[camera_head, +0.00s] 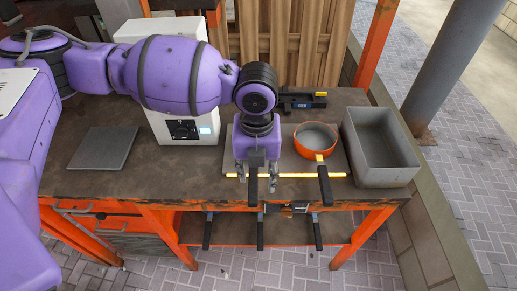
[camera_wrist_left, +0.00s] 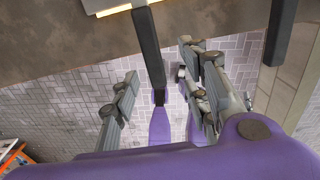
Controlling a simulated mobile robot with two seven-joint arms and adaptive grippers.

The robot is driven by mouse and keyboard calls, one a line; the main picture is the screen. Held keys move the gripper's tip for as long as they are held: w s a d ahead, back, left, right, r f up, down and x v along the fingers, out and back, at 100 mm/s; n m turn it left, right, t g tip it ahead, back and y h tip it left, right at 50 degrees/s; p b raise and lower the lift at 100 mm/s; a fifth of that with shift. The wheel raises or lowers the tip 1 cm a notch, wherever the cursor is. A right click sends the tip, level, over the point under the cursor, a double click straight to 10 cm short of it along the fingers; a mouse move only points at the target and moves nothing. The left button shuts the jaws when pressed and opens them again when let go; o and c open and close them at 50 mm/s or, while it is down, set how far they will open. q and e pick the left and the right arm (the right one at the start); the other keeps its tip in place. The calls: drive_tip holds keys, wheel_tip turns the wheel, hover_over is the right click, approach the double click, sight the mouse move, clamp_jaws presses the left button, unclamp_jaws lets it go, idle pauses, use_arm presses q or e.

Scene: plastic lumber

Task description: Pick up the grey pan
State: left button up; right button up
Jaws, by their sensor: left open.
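A black handle (camera_head: 253,186) sticks out over the table's front edge, below my left gripper (camera_head: 257,176). The pan body it would belong to is hidden behind my gripper and wrist, so I cannot confirm its grey colour. In the left wrist view this handle (camera_wrist_left: 149,48) runs down between the two spread fingers of my left gripper (camera_wrist_left: 160,78), which is open and appears not to touch it. To the right, a round pan (camera_head: 302,147) with orange outside and grey inside rests on a grey plate with a yellow front strip. Its black handle (camera_head: 325,186) also points forward.
A grey open bin (camera_head: 375,174) stands at the table's right end. A white box-shaped machine (camera_head: 166,128) and a flat grey slab (camera_head: 103,149) are on the left. A black tool with a blue part (camera_head: 303,99) lies behind the pans.

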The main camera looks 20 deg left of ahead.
sight(253, 186)
use_arm(q)
drive_tip(key=f, duration=0.5)
drive_tip(key=a+f, duration=0.1)
drive_tip(key=f, duration=0.1)
drive_tip(key=shift+a+f, duration=0.1)
drive_tip(key=shift+f, duration=0.15)
clamp_jaws()
drive_tip(key=shift+w, duration=0.1)
